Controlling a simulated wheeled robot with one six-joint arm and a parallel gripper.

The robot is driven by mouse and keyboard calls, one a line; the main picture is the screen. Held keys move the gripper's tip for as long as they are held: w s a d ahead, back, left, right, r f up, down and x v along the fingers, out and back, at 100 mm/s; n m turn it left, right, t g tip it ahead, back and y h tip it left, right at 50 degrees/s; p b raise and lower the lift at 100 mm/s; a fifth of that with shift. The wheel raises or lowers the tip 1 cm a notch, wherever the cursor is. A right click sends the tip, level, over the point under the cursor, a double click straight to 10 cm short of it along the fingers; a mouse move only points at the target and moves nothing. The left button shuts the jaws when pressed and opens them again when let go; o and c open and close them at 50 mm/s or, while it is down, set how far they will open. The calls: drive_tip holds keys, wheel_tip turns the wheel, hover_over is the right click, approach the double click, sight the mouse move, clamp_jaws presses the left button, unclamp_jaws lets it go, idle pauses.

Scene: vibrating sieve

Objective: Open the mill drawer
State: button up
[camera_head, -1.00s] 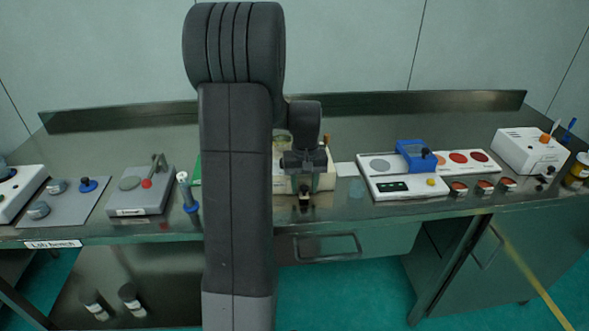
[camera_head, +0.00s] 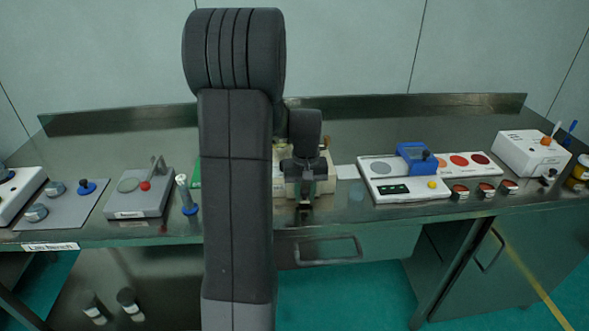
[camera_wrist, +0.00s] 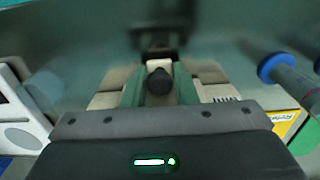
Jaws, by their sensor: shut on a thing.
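The mill (camera_head: 326,172) is a cream-white box on the bench, mostly hidden behind my arm in the head view. Its cream body also shows in the wrist view (camera_wrist: 110,98), on both sides of my fingers. The drawer's dark round knob (camera_wrist: 160,82) sits between the two greenish fingers of my gripper (camera_wrist: 160,88), with a pale piece just beyond it. My gripper is shut on this knob. In the head view, my gripper (camera_head: 305,196) is at the mill's front, low over the bench's front part. How far the drawer stands out cannot be told.
A blue-capped tube stand (camera_head: 187,194) and a grey device with a red knob (camera_head: 142,192) stand to the left. A white panel with a blue block (camera_head: 415,158) lies to the right, with several small red dishes. The bench edge (camera_head: 350,228) is close in front.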

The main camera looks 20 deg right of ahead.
drive_tip(key=shift+s+a, duration=0.2)
drive_tip(key=shift+s, duration=0.65)
drive_tip(key=shift+s+a, duration=0.15)
drive_tip(key=shift+s, duration=0.65)
drive_tip(key=shift+s+a+b, duration=0.25)
drive_tip(key=shift+s, duration=0.75)
drive_tip(key=shift+s+a+b, duration=0.2)
drive_tip(key=shift+s+a, duration=0.05)
drive_tip(key=shift+s, duration=0.7)
